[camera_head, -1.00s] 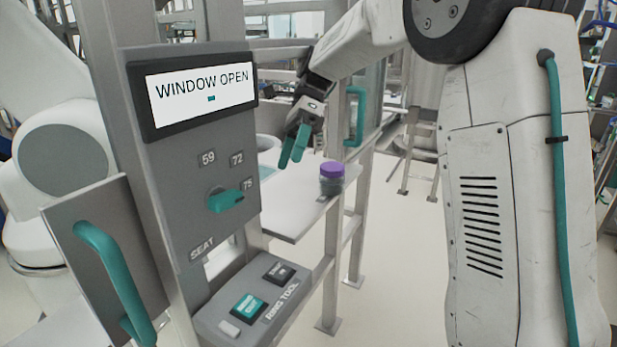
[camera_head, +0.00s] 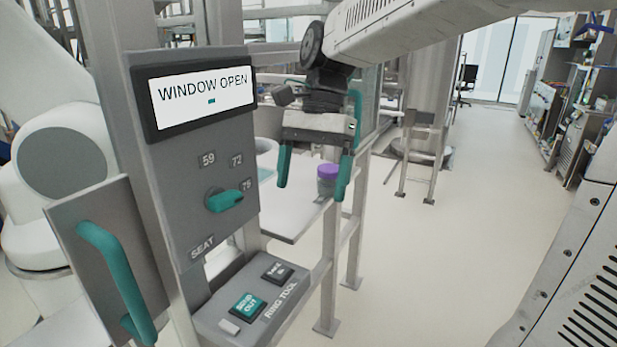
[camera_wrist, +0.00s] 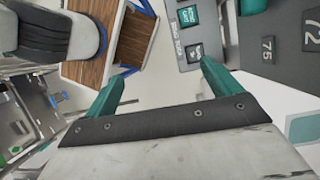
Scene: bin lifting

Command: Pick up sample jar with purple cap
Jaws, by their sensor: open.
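The sample jar with a purple cap (camera_head: 327,180) stands upright on a white shelf (camera_head: 290,222), near its right end, in the head view. My gripper (camera_head: 313,190) is open and empty, with its two teal fingers spread and pointing down. In the head view the fingers lie on either side of the jar, and the right finger partly overlaps its right edge. I cannot tell the depth between them. The wrist view shows the open fingers (camera_wrist: 160,85) with nothing between them; the jar is not seen there.
A grey panel with a "WINDOW OPEN" screen (camera_head: 203,94), a teal knob (camera_head: 224,201) and a button box (camera_head: 262,299) stands left of the shelf. A teal handle (camera_head: 118,272) juts out at the lower left. The floor (camera_head: 450,260) to the right is clear.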

